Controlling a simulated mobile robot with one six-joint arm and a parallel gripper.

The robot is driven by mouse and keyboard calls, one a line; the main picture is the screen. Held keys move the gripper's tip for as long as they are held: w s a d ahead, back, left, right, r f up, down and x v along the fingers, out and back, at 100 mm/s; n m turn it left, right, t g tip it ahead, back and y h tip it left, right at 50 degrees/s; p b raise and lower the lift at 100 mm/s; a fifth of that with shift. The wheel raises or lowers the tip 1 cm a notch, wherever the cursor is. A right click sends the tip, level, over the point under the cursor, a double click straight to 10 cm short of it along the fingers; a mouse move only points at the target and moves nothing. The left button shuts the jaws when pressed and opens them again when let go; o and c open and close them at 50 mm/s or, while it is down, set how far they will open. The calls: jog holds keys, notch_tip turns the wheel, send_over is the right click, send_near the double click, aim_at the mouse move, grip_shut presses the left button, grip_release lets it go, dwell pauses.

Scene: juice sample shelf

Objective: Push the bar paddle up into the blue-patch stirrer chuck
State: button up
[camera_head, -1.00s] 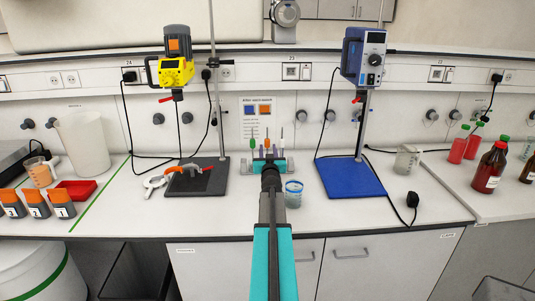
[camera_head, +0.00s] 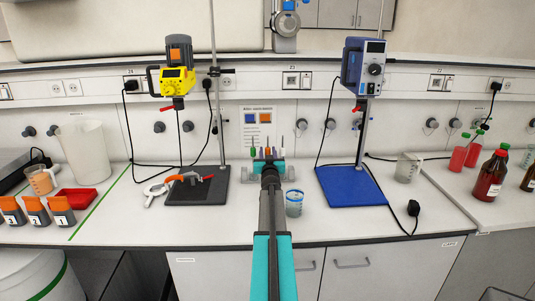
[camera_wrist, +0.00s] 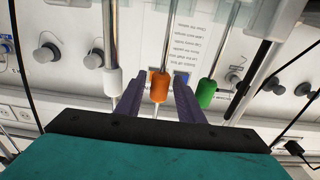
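My gripper (camera_wrist: 160,94) is open, its purple fingers on either side of an orange-collared stirring shaft (camera_wrist: 159,86), with gaps visible. A white-collared shaft (camera_wrist: 113,82) and a green-collared shaft (camera_wrist: 206,93) stand on either side. In the head view my gripper (camera_head: 268,153) is at the row of shafts at the back of the bench. The shafts' lower ends are hidden, so I cannot tell which is the bar paddle. A yellow stirrer (camera_head: 177,78) hangs on a stand at left and a blue stirrer (camera_head: 364,66) at right.
A black base plate (camera_head: 210,194) carries an orange-handled tool. A blue base plate (camera_head: 350,188) is at right. A glass jar (camera_head: 294,203) stands right of my arm. The front bench is mostly clear.

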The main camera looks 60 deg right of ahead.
grip_shut()
jog(key=shift+r, duration=0.1)
jog(key=shift+r+p, duration=2.2)
jog(key=shift+r, duration=0.25)
